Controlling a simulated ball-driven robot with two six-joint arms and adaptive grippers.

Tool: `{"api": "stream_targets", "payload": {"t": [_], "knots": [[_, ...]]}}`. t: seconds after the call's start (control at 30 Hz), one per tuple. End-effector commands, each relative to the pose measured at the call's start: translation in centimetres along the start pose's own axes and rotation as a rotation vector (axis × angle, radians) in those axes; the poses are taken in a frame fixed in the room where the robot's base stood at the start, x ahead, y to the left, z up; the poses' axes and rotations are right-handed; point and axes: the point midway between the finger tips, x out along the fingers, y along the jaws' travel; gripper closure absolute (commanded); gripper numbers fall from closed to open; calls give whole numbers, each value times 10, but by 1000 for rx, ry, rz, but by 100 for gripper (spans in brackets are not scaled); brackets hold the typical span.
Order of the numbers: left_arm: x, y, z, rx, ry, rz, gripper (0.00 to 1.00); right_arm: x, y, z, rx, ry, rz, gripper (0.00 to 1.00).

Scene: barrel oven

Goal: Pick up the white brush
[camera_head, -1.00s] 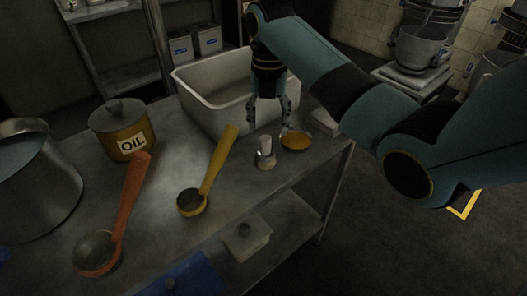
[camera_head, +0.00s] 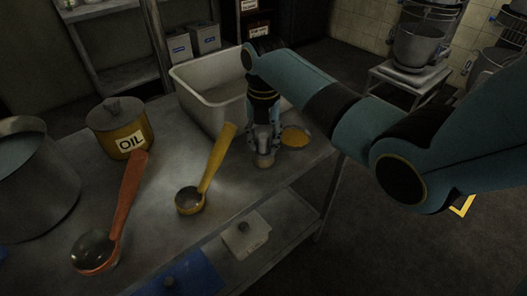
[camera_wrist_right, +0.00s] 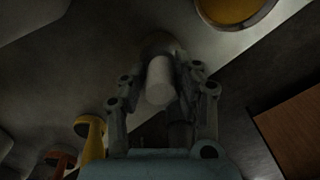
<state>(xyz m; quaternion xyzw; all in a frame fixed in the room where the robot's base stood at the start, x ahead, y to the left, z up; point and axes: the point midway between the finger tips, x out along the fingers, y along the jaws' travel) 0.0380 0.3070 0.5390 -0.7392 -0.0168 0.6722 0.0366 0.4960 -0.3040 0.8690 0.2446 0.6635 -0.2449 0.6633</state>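The white brush stands upright on the metal table; in the head view its lower end (camera_head: 264,160) shows just below my right gripper (camera_head: 263,140). In the right wrist view its pale round handle (camera_wrist_right: 160,80) points up between the two fingers of my right gripper (camera_wrist_right: 163,85). The fingers are open, one on each side of the handle, with some space visible between them and it. The gripper points down from above and hides most of the brush in the head view. My left gripper is not in view.
A small dish of orange-yellow contents (camera_head: 295,137) is close to the right of the gripper.

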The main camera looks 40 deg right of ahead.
Motion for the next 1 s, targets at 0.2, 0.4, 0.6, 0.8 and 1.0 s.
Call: {"api": "stream_targets", "payload": {"t": [0.2, 0.4, 0.6, 0.8, 1.0], "knots": [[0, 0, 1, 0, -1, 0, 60, 0, 0, 0, 0, 0, 0, 100], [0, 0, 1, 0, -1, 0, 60, 0, 0, 0, 0, 0, 0, 100], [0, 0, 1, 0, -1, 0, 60, -6, 0, 1, 0, -1, 1, 100], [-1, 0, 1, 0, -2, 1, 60, -33, 1, 1, 0, -4, 3, 100], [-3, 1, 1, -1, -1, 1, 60, -62, -37, 5, 1, -6, -3, 100]]}}
